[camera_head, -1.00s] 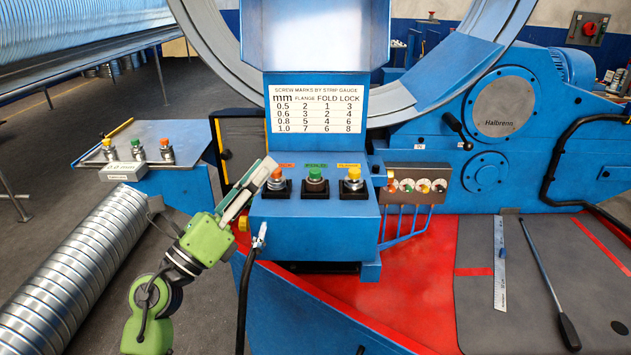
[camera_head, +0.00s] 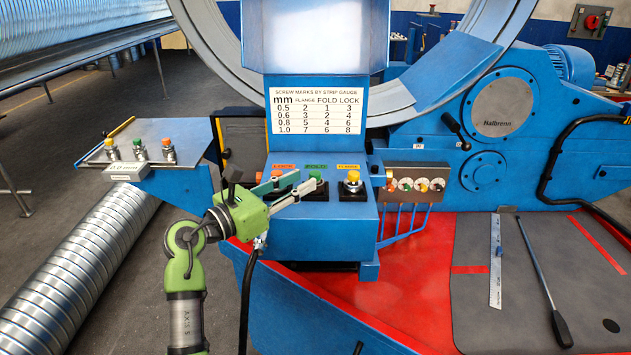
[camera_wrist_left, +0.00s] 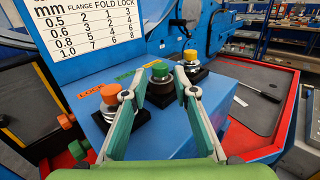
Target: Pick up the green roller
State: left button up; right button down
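A green roller (camera_head: 316,174) stands upright in a black holder, in the middle of the row on the blue box. An orange roller (camera_head: 279,172) stands left of it and a yellow roller (camera_head: 353,177) right of it. My left gripper (camera_head: 307,181) reaches in from the left, with its fingertips at the green roller. In the left wrist view the gripper (camera_wrist_left: 160,94) is open, and the green roller (camera_wrist_left: 160,71) shows between and just beyond its fingertips. The orange roller (camera_wrist_left: 110,94) is close outside the left finger. Contact is unclear. My right gripper is not in view.
A side table (camera_head: 140,165) at left holds another row of yellow, green and orange pieces. A chart (camera_head: 317,108) stands behind the box. A red-topped surface with a grey mat (camera_head: 530,290), a ruler (camera_head: 496,260) and a bar (camera_head: 542,280) lies at right.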

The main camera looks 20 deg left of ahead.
aim_at(311, 176)
pick_arm(q)
jog(key=p+x, duration=0.1)
jog(key=x, duration=0.4)
jog(key=shift+w+d+p, duration=0.15)
jog(key=shift+w+p, duration=0.1)
jog(key=shift+p, duration=0.05)
jog(key=shift+s, duration=0.1)
grip_shut()
